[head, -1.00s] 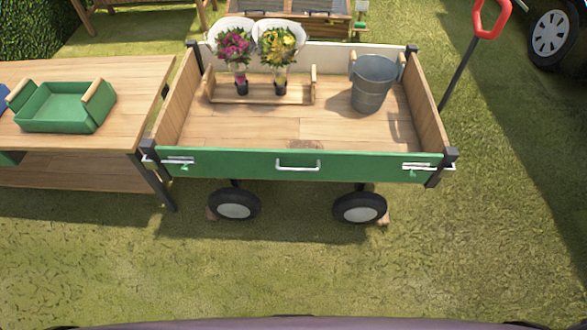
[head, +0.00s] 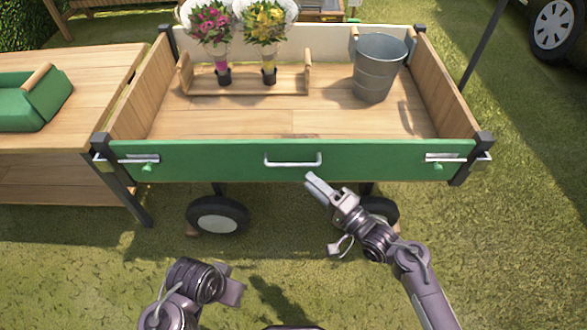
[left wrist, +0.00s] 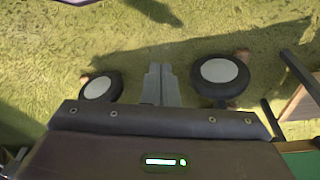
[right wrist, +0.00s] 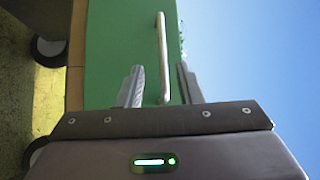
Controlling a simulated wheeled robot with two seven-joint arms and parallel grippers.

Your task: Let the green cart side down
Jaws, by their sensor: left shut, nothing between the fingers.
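The green cart side (head: 220,162) stands upright along the near edge of the wooden cart. Its silver handle (head: 293,160) is at the middle. A silver bolt with a green knob sits at its left end (head: 140,160) and another at its right end (head: 445,158); both reach the corner posts. My right gripper (head: 318,182) is just below and right of the handle. In the right wrist view its fingers (right wrist: 160,72) are apart, with the handle (right wrist: 162,45) lined up between them; I cannot tell if they touch it. My left gripper (left wrist: 160,85) is shut and empty, low before the cart.
In the cart stand a grey bucket (head: 378,68) and a wooden tray (head: 185,78) with two flower bunches (head: 211,25). Cart wheels (head: 217,215) are below. Grass in front is open.

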